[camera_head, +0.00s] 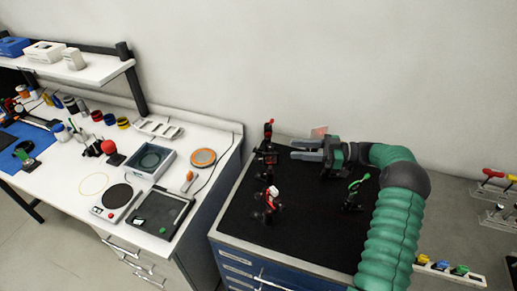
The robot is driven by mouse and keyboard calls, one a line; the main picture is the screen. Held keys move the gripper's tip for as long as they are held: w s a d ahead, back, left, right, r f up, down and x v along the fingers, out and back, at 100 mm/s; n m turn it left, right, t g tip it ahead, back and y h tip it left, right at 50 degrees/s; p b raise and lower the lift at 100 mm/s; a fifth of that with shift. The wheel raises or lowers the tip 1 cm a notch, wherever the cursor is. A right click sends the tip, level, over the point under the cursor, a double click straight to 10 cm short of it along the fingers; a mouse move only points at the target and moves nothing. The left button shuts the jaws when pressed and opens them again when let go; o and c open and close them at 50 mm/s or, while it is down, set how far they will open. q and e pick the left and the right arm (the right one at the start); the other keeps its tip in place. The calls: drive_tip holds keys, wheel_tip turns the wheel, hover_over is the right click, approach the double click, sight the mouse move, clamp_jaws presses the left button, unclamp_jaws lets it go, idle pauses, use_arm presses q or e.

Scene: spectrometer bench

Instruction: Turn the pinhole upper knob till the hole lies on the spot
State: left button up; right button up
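Small dark optical mounts stand on the black bench top (300,225). One rear mount (268,131) has a red top, a dark mount (267,158) stands just in front of it, and a nearer mount (271,198) carries red and white parts. I cannot tell which is the pinhole; its upper knob, hole and the spot are too small to make out. My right gripper (306,149) comes from the right, its grey fingers apart and pointing left, a little right of the rear mounts. Nothing shows between the fingers. My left gripper is out of view.
A mount with a green part (356,187) stands near my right arm. A pinkish plate (319,132) shows behind the gripper. The white bench (150,200) at left holds trays, a scale and several small items. The black top's front middle is clear.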

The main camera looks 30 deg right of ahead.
sight(271, 148)
drive_tip(key=p+x, duration=0.1)
drive_tip(key=x, duration=0.4)
drive_tip(key=p+x, duration=0.2)
drive_tip(key=x, duration=0.4)
drive_tip(key=shift+w+d+f, duration=0.1)
drive_tip(key=shift+w+d, duration=0.1)
drive_tip(key=shift+w, duration=0.15)
drive_tip(key=shift+w+a, duration=0.2)
drive_tip(key=shift+a, duration=0.05)
drive_tip(key=shift+w+a, duration=0.1)
drive_tip(key=shift+a, duration=0.2)
